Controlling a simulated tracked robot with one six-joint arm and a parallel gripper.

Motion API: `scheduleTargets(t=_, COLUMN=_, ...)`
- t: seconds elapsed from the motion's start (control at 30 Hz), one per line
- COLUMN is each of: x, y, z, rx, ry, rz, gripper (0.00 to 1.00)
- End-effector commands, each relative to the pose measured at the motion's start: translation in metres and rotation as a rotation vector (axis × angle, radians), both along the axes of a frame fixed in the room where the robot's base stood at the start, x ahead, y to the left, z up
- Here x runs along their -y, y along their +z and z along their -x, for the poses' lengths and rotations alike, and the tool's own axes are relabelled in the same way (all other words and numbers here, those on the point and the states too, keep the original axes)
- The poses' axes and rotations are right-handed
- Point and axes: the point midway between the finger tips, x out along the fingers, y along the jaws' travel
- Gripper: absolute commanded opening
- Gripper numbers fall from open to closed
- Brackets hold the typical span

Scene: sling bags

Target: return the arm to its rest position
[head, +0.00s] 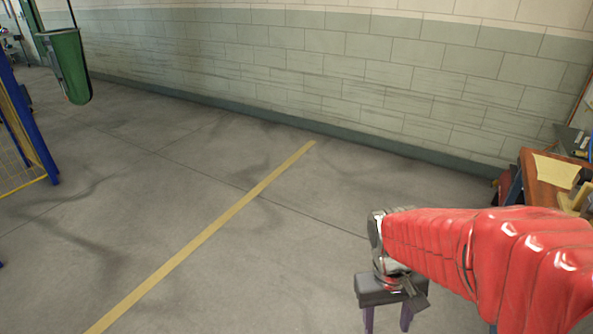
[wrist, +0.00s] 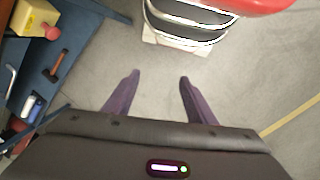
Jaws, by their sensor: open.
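My arm reaches in from the right edge of the head view in a red ribbed cover. My gripper (head: 387,322) hangs at its end, pointing down, with dark purple fingers cut off by the bottom edge. In the wrist view my gripper (wrist: 160,76) shows two fingers well apart, with only bare grey floor between them. It is open and holds nothing.
A wooden-topped bench (head: 545,180) with items stands at the right. The wrist view shows a blue surface (wrist: 78,68) with a hammer (wrist: 57,66). A green container (head: 65,65) and blue post (head: 25,120) are left. The floor around the yellow line (head: 215,228) is clear.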

Motion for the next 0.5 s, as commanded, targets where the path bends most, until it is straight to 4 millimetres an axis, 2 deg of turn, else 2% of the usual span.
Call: scheduleTargets(t=0.5, x=-0.024, y=0.067, z=0.015, rx=0.296, ry=-0.057, rz=-0.096, gripper=0.51)
